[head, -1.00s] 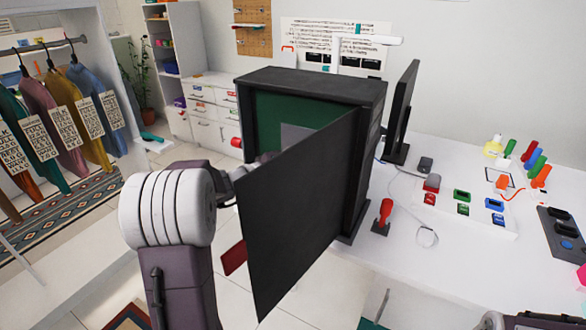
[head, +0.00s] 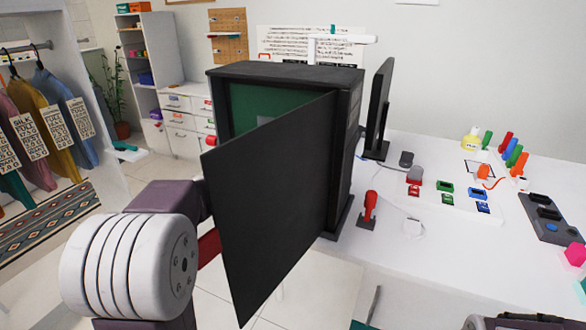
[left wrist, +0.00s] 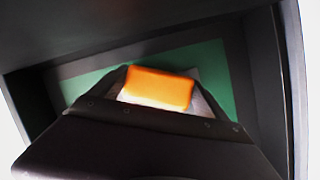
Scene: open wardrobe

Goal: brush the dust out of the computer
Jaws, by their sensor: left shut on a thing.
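The computer is a black tower case (head: 285,75) at the left end of the white desk. Its black side panel (head: 270,205) stands swung open toward me. A green board (head: 262,105) shows inside, with a grey part on it. In the left wrist view, the green board (left wrist: 215,75) and dark case walls lie ahead. My left gripper (left wrist: 160,88) is shut on an orange block-shaped thing (left wrist: 158,86), pale along its lower edge; I cannot tell if it is a brush. In the head view the panel hides this gripper. No dust can be made out. My right gripper is out of view.
A black monitor (head: 380,108) stands right of the case. A red-handled stand (head: 369,208), coloured blocks, a yellow bottle (head: 471,138) and a dark control box (head: 552,218) are on the desk. A clothes rail (head: 25,50) is at left. The front desk area is mostly clear.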

